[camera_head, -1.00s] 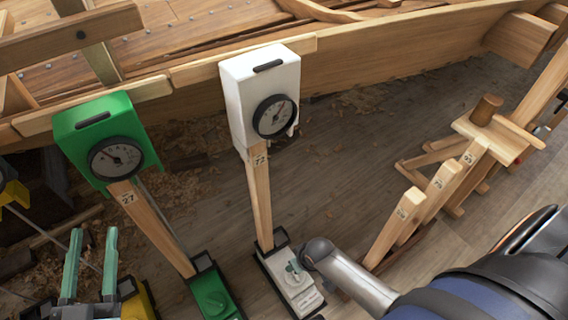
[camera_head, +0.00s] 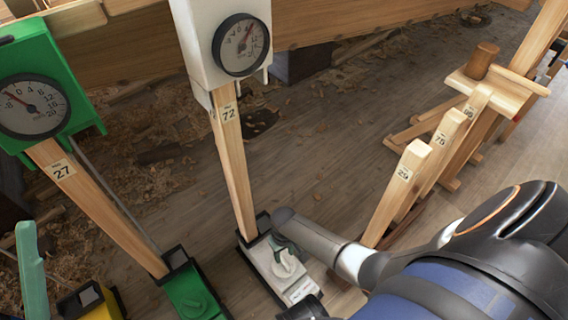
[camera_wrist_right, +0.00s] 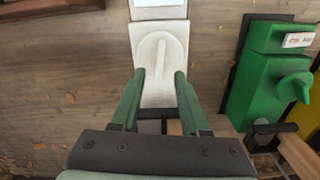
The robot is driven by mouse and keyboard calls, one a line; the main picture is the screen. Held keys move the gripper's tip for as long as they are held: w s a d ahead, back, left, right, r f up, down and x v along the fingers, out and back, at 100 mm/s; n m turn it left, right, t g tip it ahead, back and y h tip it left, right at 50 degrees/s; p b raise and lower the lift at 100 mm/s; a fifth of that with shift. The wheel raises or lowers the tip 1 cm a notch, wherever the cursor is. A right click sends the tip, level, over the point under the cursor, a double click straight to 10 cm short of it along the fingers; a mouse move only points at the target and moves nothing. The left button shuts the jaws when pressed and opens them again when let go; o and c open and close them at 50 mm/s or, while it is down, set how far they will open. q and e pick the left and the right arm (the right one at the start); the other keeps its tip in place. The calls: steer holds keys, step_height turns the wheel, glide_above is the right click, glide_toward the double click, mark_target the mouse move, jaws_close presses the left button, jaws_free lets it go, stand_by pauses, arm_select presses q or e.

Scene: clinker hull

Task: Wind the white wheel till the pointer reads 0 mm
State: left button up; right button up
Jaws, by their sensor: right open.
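The white gauge box (camera_head: 190,40) stands on a wooden post. Its round black-rimmed dial (camera_head: 241,45) has a needle tilted up and right, apparently past the 0 mark; the exact reading is too small to tell. The white wheel (camera_head: 287,265), a disc with a raised bar, sits on the white base at the post's foot. It also shows in the right wrist view (camera_wrist_right: 160,57). My right gripper (camera_wrist_right: 157,73) is open, its green fingertips on either side of the wheel's near part; contact cannot be told. My left gripper (camera_head: 31,270) shows only one finger at the left edge.
A green gauge (camera_head: 35,100) with its green base (camera_head: 192,290) stands left of the white one. Shavings lie on the floor.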

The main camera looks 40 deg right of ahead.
mark_target(284, 261)
arm_select(q)
steer(key=shift+m, duration=0.3)
steer(key=f+b, duration=0.2)
steer(key=f, duration=0.1)
steer(key=f+b, duration=0.1)
steer(key=f, duration=0.1)
steer(key=shift+w+d+f, duration=0.1)
steer(key=shift+w+d, duration=0.05)
steer(key=shift+d, duration=0.2)
arm_select(e)
step_height(284, 261, down, 6)
steer(key=shift+c, duration=0.2)
jaws_close()
